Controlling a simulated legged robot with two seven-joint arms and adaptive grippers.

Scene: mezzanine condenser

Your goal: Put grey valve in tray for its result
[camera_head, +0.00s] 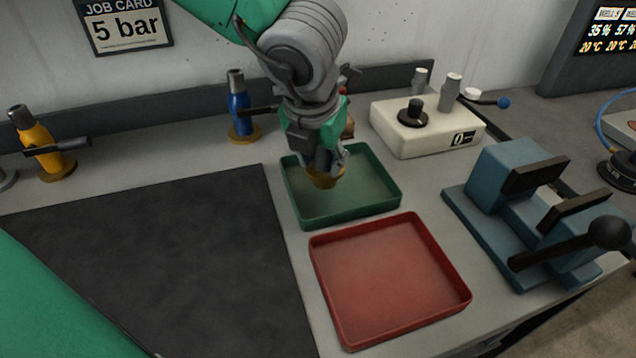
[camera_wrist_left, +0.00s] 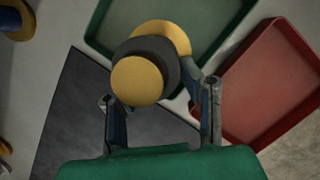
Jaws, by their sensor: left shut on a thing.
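My left gripper (camera_head: 325,165) is shut on the grey valve and holds it over the green tray (camera_head: 292,202). In the head view the fingers hide most of the valve; its brass-coloured base (camera_head: 322,181) shows below them. In the left wrist view the gripper (camera_wrist_left: 160,105) has the grey valve (camera_wrist_left: 165,62) between its fingers, with round brass ends and a dark grey body. Part of the green tray (camera_wrist_left: 205,60) lies behind it. I cannot tell whether the valve touches the tray floor. The red tray (camera_head: 390,275) is empty, in front of the green one. My right gripper is out of view.
A blue valve (camera_head: 239,110) and a yellow valve (camera_head: 38,143) stand at the back left. A dark mat (camera_head: 160,260) lies left of the trays. A white test box (camera_head: 425,130) and a teal vise (camera_head: 520,195) stand at right. A job card (camera_head: 125,25) reads 5 bar.

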